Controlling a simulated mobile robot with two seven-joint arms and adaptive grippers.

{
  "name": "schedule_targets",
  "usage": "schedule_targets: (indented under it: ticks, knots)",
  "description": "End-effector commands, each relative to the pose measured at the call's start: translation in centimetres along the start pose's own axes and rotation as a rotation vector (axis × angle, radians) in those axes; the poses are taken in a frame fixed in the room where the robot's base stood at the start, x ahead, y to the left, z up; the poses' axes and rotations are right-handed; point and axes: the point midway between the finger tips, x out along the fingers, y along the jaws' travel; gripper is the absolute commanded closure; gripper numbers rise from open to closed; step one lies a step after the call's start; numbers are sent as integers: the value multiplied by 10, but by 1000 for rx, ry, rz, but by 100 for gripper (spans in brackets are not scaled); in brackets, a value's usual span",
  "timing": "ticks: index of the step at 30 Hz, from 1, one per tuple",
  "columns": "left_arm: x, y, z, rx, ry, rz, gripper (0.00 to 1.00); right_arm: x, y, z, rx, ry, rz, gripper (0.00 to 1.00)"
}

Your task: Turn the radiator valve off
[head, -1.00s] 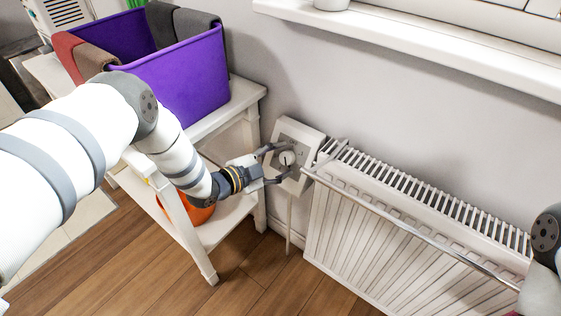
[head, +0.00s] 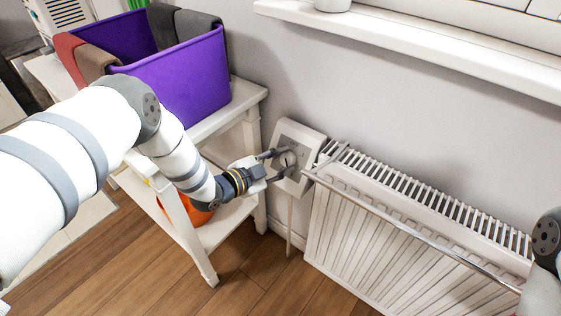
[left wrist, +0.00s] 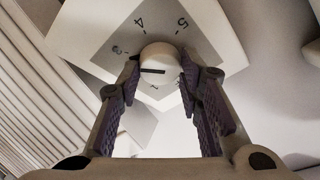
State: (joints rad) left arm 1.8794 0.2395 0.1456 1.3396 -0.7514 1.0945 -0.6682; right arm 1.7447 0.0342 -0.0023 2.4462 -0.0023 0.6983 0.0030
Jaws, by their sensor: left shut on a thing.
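The radiator valve is a round white knob (head: 288,158) on a square white box with a grey dial plate (head: 296,135), mounted on the wall at the left end of the radiator. In the left wrist view the knob (left wrist: 160,60) has a dark pointer line, and the numbers 3, 4 and 5 show around it; other marks are partly hidden. My left gripper (head: 280,163) is shut on the knob, one finger on each side, as the left wrist view also shows (left wrist: 160,75). My right gripper is out of view.
The white radiator (head: 400,235) with a front rail (head: 410,232) stands right of the valve, under a windowsill (head: 430,50). A white table (head: 247,97) with a purple bin (head: 185,75) and an orange object (head: 197,214) on its lower shelf stands left. The wooden floor (head: 265,275) is clear.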

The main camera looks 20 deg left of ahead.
Motion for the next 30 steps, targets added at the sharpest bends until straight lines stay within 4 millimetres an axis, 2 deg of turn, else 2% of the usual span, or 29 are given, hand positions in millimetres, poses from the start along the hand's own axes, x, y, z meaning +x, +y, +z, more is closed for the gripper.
schedule_targets:
  ticks: [30]
  knots:
    - [0,4,-3,-909,-67,-256,95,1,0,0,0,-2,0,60]
